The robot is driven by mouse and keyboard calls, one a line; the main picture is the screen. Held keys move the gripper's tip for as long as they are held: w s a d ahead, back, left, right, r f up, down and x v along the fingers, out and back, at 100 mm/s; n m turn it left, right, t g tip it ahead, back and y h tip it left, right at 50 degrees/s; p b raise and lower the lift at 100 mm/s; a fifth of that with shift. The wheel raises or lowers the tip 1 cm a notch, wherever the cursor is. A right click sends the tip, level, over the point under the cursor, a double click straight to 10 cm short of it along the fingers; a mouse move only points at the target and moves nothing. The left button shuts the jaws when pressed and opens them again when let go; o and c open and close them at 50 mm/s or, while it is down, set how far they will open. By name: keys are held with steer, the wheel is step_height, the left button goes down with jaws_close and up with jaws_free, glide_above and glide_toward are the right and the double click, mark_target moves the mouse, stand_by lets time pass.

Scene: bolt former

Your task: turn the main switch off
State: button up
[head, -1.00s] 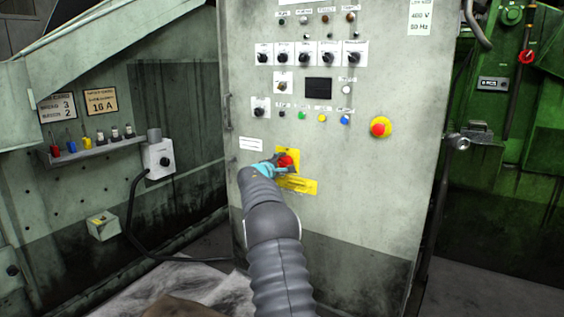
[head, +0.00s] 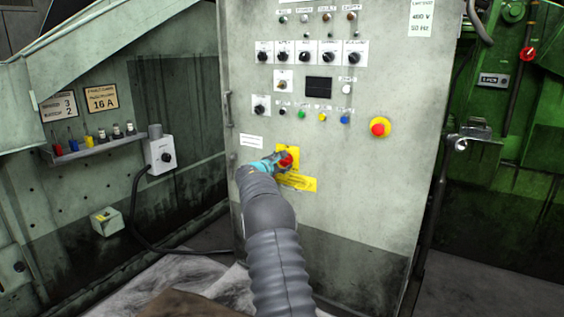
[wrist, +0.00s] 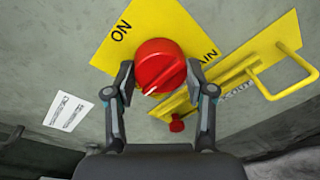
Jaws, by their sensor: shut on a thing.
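The main switch (wrist: 158,66) is a round red knob on a yellow plate (wrist: 112,52) that reads "ON" and partly "AIN" in the wrist view. A white line on the knob points toward the lower left in that view. My gripper (wrist: 161,80) has one finger on each side of the knob and is shut on it. In the head view the knob (head: 286,160) sits low on the grey cabinet, with my gripper (head: 282,163) at it. The gripper partly covers the plate there.
A yellow hasp (wrist: 255,75) with a small red part stands out beside the switch. Above are selector switches, lamps and a red emergency button (head: 380,127) on yellow. A socket box (head: 160,154) with a cable is at left.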

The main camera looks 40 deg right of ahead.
stand_by(0.3)
steer(key=o, duration=1.2)
steer(key=shift+a, duration=0.15)
steer(key=v, duration=1.1)
steer(key=shift+s+a, duration=0.3)
